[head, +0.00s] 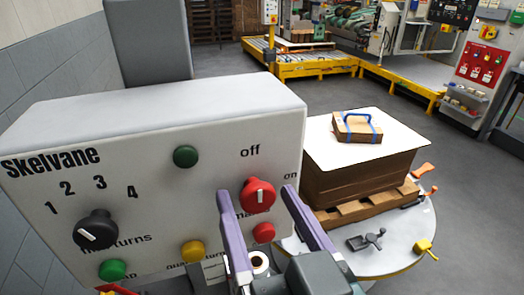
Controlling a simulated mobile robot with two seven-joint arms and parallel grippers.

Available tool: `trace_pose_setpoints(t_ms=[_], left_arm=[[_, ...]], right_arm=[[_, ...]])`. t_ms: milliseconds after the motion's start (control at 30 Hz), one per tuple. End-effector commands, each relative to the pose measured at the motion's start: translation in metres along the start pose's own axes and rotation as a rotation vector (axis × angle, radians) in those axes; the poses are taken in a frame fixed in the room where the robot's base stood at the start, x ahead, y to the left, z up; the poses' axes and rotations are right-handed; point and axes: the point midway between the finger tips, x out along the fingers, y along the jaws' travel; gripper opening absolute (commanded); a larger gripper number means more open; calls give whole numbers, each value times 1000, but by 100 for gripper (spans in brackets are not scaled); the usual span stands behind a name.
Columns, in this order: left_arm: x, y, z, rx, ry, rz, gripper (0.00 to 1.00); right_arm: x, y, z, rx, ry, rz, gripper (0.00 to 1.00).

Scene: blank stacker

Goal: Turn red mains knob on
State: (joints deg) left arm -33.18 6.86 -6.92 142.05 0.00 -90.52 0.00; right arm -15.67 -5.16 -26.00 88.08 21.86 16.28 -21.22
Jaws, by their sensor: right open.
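The red mains knob (258,195) is on the front of a white control box (240,112) labelled "Skelvane". Its white mark stands about upright, toward the word "off" above it; "on" is printed to its upper right. My right gripper (257,192) comes in from below with two purple fingers spread apart. In the picture one fingertip is left of the knob and the other is right of it, with nothing held between them. I cannot tell whether they touch the knob. The fingers hide part of the lettering under it. My left gripper is not in view.
The panel also has a black knob (96,230), a green button (186,156), a red button (263,232) just below the mains knob, a yellow button (193,251) and another green button (112,270).

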Motion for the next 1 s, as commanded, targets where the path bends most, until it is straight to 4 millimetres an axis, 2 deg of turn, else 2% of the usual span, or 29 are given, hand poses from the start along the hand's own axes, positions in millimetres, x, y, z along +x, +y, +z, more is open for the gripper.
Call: trace_pose_setpoints(t_ms=[67,100,767,1000], left_arm=[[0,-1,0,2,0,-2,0],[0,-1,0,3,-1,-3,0],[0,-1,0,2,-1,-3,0],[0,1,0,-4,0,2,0]], right_arm=[[0,0,0,0,0,0,79],[0,0,0,0,0,0,76],[-1,0,0,0,0,0,1],[-1,0,0,7,0,0,0]])
